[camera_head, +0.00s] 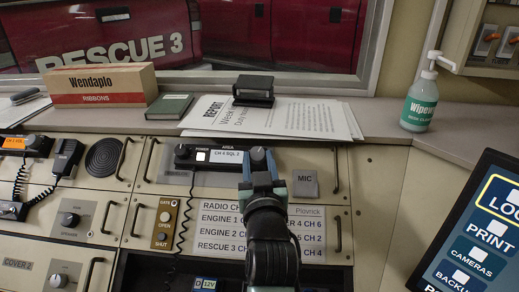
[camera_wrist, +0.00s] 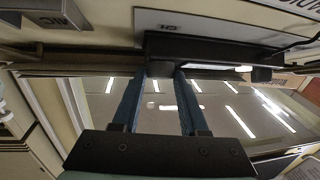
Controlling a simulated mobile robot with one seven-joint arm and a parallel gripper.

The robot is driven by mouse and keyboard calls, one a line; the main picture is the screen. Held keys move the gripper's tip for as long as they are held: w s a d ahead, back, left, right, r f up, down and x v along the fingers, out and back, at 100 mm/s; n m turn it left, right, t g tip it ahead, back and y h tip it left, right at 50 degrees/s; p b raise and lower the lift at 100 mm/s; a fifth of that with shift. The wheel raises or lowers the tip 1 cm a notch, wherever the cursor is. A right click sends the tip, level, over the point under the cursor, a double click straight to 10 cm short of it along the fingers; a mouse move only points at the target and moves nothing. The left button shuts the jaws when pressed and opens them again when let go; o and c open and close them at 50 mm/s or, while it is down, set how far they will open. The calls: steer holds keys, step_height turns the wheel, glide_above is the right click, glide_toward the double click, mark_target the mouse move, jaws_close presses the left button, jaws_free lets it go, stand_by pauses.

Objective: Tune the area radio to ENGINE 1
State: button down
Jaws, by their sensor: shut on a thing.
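The area radio (camera_head: 213,165) is a dark bar set in the cream console panel; its display reads "CH 4 SQL 2". A knob (camera_head: 182,151) sits at its left end, beside a lit power button (camera_head: 200,156). Another knob (camera_head: 258,154) sits at its right end. My gripper (camera_head: 258,172) reaches up to that right knob and is shut on it.
A MIC plate (camera_head: 305,183) is right of the radio. A gate switch (camera_head: 165,225) and coiled cord are at left. A touchscreen (camera_head: 475,235) is at right.

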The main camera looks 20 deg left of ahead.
steer(key=m+p, duration=0.1)
steer(key=m+h+p, duration=0.1)
steer(key=shift+s+a+r+t+h+p, duration=0.15)
steer(key=shift+a+t+h+p, duration=0.15)
steer(key=shift+a+t+p, duration=0.1)
steer(key=shift+f+m+h, duration=0.2)
steer(key=shift+m+h, duration=0.4)
steer(key=shift+m, duration=0.1)
steer(key=m+h+b, duration=0.1)
steer(key=b, duration=0.1)
steer(key=m+h+b, duration=0.1)
steer(key=b, duration=0.1)
steer(key=shift+a+f+t+h, duration=0.1)
steer(key=shift+f+t+h, duration=0.2)
steer(key=shift+t, duration=0.1)
steer(key=shift+r+m+h+b, duration=0.1)
steer(key=shift+m+h+b, duration=0.5)
steer(key=shift+b, duration=0.4)
steer(key=shift+r+m+h+b, duration=0.2)
steer(key=shift+m+h+b, duration=0.1)
steer(key=shift+m+b, duration=0.4)
steer(key=shift+c, duration=2.2)
jaws_free()
